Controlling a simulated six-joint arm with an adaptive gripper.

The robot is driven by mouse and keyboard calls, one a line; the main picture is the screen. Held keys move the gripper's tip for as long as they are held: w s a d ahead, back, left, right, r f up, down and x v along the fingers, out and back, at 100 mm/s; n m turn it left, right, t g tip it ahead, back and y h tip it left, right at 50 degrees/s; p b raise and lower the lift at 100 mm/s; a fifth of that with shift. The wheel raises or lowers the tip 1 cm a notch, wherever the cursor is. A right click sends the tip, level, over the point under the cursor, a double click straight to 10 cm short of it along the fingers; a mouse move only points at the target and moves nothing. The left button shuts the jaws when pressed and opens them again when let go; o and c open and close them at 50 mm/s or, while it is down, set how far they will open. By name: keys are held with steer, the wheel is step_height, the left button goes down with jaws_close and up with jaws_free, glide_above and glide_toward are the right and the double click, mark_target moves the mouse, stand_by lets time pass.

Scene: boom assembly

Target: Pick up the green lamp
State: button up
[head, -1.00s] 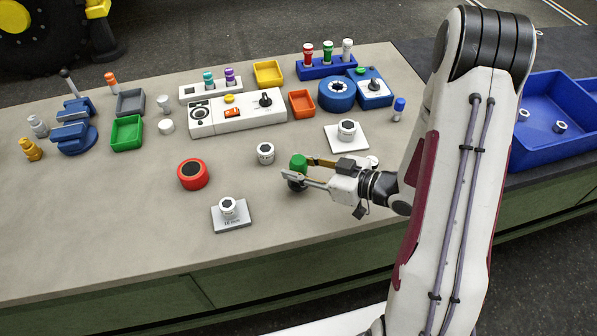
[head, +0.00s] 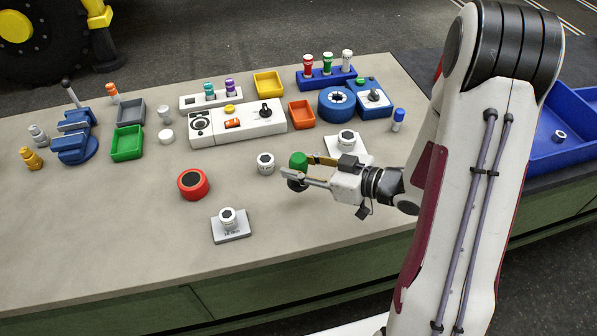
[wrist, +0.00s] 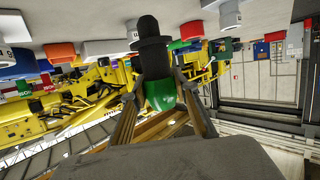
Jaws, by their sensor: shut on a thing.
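My gripper (head: 293,172) is shut on a green lamp (head: 298,159) with a dark lower body, over the middle right of the table. In the wrist view the green cap (wrist: 160,93) sits between the fingers and its black body (wrist: 151,45) points away from them. The wrist picture looks upside down, with the tabletop along its top. The lamp appears held off the table, but the gap is hard to judge. A second green-topped lamp (head: 327,62) stands in the blue rack (head: 322,77) between red and white ones.
A white-and-black round part (head: 265,163) stands just left of my gripper. A part on a white plate (head: 346,140) is behind it. A red round button (head: 193,184) and a part on a grey plate (head: 230,222) are nearer the front. The front left table is clear.

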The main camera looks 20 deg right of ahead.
mark_target(298, 157)
steer(key=shift+r, duration=2.8)
